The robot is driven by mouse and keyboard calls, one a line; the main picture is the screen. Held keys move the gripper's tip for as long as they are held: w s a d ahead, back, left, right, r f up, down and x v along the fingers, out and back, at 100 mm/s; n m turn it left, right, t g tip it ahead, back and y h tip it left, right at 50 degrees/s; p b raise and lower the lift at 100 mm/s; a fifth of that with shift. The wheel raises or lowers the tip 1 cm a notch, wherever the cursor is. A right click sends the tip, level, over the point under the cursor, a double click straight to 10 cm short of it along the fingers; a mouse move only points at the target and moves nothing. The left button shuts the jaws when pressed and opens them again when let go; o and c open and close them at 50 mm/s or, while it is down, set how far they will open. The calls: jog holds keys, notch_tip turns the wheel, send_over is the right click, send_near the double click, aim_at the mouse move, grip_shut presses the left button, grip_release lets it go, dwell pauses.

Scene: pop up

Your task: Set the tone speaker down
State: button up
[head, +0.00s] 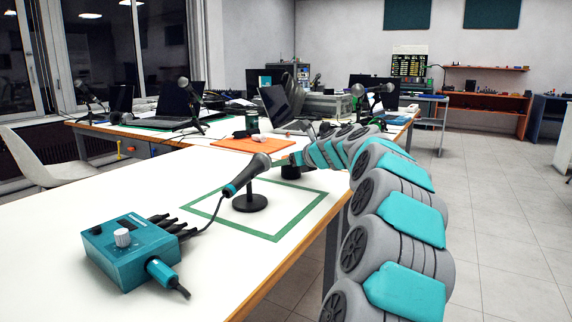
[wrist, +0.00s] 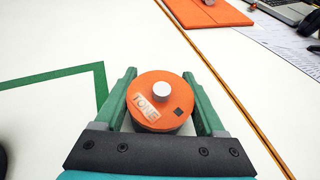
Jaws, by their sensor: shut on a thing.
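The tone speaker (wrist: 160,101) is a round orange disc with a pale centre knob and a "TONE" label, seen from above in the wrist view. My gripper (wrist: 163,92) is shut on it, with one green finger on each side. It is over the white table, right of a corner of the green outline (wrist: 62,76). I cannot tell whether its underside touches the table. In the head view my gripper (head: 294,160) is small, beyond the green outline (head: 276,237), and the speaker is hard to make out there.
A microphone (head: 247,174) on a round black stand (head: 250,203) stands within the green outline. Its cable runs to a teal box (head: 129,249) at the front left. An orange mat (head: 252,144) and laptops (head: 180,104) lie farther back. The table's right edge is close to my arm.

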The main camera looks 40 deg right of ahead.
jog(key=o, duration=1.5)
jog(key=shift+s+r, duration=0.15)
jog(key=p+v, duration=0.1)
jog(key=v, duration=0.9)
jog(key=shift+s+r, duration=0.15)
jog(key=shift+s, duration=0.05)
jog(key=shift+s+r, duration=0.15)
jog(key=shift+s, duration=0.5)
